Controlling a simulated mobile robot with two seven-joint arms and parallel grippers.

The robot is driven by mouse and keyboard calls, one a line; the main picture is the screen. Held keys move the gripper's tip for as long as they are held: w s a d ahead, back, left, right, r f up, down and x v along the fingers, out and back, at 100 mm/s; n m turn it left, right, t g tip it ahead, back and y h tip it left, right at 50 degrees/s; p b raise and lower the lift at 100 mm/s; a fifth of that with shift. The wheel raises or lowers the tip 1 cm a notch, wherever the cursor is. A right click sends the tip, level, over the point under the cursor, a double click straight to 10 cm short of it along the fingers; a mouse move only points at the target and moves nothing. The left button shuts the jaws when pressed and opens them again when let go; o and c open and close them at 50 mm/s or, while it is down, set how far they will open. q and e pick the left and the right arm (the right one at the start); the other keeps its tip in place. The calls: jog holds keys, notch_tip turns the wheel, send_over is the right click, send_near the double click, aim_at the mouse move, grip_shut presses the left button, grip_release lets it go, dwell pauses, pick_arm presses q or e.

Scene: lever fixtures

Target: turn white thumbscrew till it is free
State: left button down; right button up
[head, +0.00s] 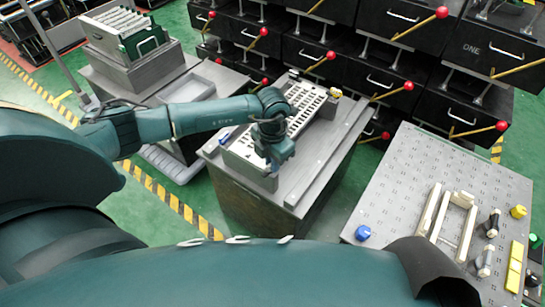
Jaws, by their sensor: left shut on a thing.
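My left gripper (273,168) points down at the near end of a grey fixture with a white slotted panel (305,106) on the middle table. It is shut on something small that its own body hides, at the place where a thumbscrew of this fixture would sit. I take it to be the white thumbscrew, though I cannot make it out from this height. My right gripper is out of view.
The grey table (325,155) carries the fixture and has bare room on its right. A perforated table (400,180) at right holds a blue knob (363,233), a cream frame (436,213) and yellow parts (518,212). Black drawers with red-knobbed levers (442,12) stand behind.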

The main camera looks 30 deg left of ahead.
pick_arm(q)
jog(key=shift+r+n+p, duration=0.1)
jog(key=shift+n+p, duration=0.25)
jog(key=shift+n, duration=0.65)
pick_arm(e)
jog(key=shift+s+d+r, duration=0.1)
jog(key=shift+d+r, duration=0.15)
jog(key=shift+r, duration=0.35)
pick_arm(q)
jog(key=shift+n, duration=0.3)
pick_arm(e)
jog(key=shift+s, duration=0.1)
pick_arm(q)
jog(key=c, duration=1.4)
grip_release()
jog(key=shift+c, duration=0.2)
